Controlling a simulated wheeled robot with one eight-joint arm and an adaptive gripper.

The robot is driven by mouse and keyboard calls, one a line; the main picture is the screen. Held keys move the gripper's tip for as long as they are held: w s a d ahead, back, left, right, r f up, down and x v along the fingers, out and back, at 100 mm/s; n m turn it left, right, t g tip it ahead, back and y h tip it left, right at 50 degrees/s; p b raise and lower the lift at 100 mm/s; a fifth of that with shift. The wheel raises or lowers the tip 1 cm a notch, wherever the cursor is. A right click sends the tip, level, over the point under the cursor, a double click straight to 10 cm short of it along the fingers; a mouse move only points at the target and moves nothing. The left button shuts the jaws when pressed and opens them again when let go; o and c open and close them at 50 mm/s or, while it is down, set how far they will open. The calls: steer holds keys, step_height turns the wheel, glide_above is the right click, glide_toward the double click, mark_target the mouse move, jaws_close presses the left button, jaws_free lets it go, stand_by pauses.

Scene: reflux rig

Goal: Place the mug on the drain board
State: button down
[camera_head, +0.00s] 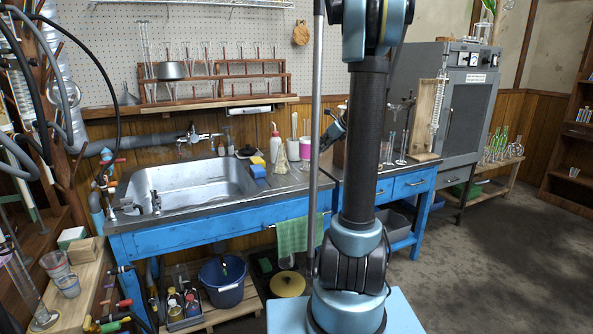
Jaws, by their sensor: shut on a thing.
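My gripper (325,142) shows small and partly hidden behind my own arm column, above the counter right of the sink. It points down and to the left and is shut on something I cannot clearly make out. No mug can be picked out with certainty. A magenta-and-white item (306,149) is close to the left of the gripper in the picture; I cannot tell whether they touch. The drain board seems to be the grey counter surface (290,183) right of the steel sink (190,187). Part of that surface is hidden by my arm and the grey pole.
Glass cylinders (402,147) stand right of my arm. The counter's front right of the sink looks clear.

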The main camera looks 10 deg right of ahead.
step_height(320, 180, down, 9)
steer(key=shift+f, duration=0.15)
stand_by(0.4)
steer(key=c, duration=1.7)
jaws_free()
